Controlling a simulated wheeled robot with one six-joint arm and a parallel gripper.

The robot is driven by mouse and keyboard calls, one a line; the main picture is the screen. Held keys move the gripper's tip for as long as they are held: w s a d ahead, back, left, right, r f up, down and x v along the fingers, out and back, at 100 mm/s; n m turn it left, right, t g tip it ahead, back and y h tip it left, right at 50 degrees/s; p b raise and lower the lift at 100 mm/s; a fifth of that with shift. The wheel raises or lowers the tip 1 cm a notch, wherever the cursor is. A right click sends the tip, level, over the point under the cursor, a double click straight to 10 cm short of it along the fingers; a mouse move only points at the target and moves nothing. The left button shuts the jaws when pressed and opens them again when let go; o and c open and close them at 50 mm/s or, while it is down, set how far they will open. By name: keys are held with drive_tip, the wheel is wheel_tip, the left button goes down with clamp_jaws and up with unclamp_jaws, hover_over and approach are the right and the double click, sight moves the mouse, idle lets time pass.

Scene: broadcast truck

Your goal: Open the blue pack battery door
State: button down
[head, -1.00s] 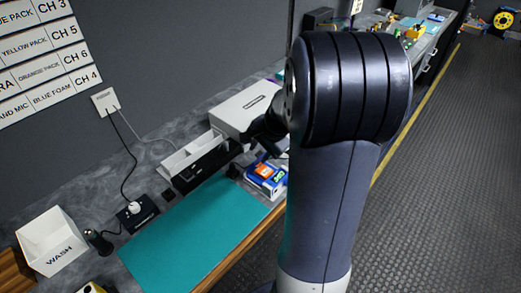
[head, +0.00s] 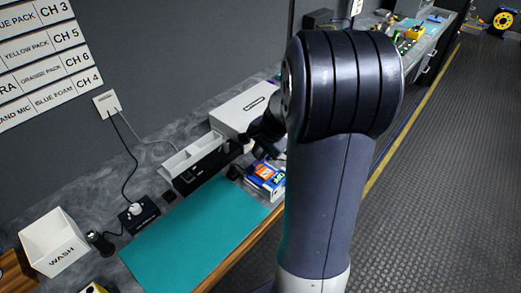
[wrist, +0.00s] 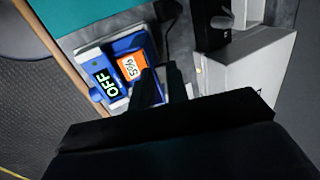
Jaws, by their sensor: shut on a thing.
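The blue pack (wrist: 95,90) lies on a grey stand at the upper left of the wrist view, with a green "OFF" display. Beside the display is an orange patch with a percent figure (wrist: 131,68). In the head view the blue pack (head: 268,182) sits at the far end of the teal mat, partly behind my arm. My gripper (wrist: 161,78) is shut at the pack's right side, on what seems to be its battery door. The fingers hide most of the door, and I cannot tell how far it stands open.
A teal mat (head: 190,235) lies left of the pack. A white case (head: 243,112) and a white-and-black holder (head: 196,160) stand behind it. A white WASH bin (head: 55,245) is at the lower left. The floor on the right is clear.

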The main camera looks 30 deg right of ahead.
drive_tip(key=p, duration=0.1)
drive_tip(key=w+g+p, duration=0.1)
drive_tip(key=shift+a+r+p, duration=0.2)
drive_tip(key=shift+r+p, duration=0.1)
drive_tip(key=shift+p, duration=0.1)
drive_tip(key=shift+w+a+f, duration=0.1)
drive_tip(key=shift+w+a, duration=0.1)
drive_tip(key=shift+w, duration=0.3)
drive_tip(key=shift+w+a+f, duration=0.1)
drive_tip(key=shift+w+a, duration=0.05)
drive_tip(key=shift+w, duration=0.35)
drive_tip(key=c, duration=1.4)
unclamp_jaws()
drive_tip(key=shift+c, duration=0.2)
drive_tip(key=shift+r, duration=0.1)
drive_tip(key=b+v, duration=0.1)
drive_tip(key=v, duration=0.9)
drive_tip(key=shift+r, duration=0.35)
drive_tip(key=shift+a, duration=0.1)
